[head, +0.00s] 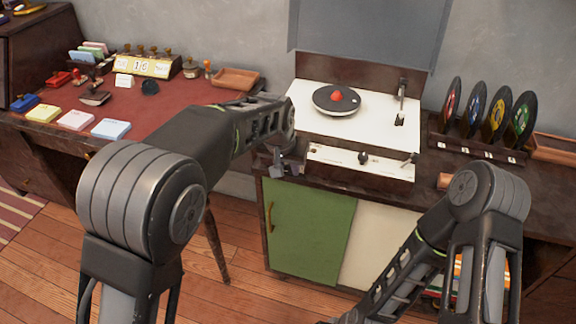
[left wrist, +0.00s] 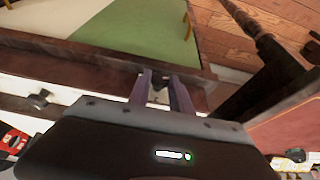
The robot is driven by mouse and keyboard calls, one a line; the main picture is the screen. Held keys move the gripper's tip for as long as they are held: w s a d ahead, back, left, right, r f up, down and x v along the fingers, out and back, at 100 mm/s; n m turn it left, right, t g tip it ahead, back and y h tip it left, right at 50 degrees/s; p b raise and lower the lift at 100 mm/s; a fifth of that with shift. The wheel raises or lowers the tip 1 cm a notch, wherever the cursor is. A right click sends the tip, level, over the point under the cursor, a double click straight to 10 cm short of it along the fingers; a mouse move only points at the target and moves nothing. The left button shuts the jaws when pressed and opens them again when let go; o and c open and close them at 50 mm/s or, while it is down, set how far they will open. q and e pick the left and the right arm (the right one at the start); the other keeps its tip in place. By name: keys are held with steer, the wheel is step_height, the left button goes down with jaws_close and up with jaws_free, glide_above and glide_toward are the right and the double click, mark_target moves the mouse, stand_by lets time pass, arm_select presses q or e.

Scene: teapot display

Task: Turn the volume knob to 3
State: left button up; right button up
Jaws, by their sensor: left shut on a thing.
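The record player's pale front control panel (head: 335,161) runs along the front of the cabinet top. My left gripper (head: 287,168) is at the panel's left end. In the left wrist view its two fingers (left wrist: 162,92) are closed on a small dark knob (left wrist: 159,83), mostly hidden between them. It appears to be the volume knob, but no label or number is readable. Another dark knob (head: 363,157) stands free at the panel's middle; a knob also shows at left in the left wrist view (left wrist: 40,99).
The turntable (head: 336,101) with a red-centred record is behind the panel. A small lever (head: 410,158) is at the panel's right end. Upright records (head: 496,115) stand to the right. A red-topped desk (head: 170,100) is at left. A green cabinet door (head: 305,230) is below.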

arm_select(q)
jaws_close()
steer(key=shift+d, duration=0.1)
steer(key=shift+d+r+y+p, duration=0.1)
steer(key=shift+y+p, duration=0.4)
steer(key=shift+p, duration=0.05)
steer(key=shift+s+d+f+m+t+y, duration=0.15)
steer(key=shift+m+t+y, duration=0.35)
steer(key=shift+y, duration=0.8)
steer(key=shift+d+f+m+t+y, duration=0.2)
steer(key=shift+t+y, duration=0.5)
steer(key=shift+y, duration=0.6)
steer(key=shift+r, duration=0.1)
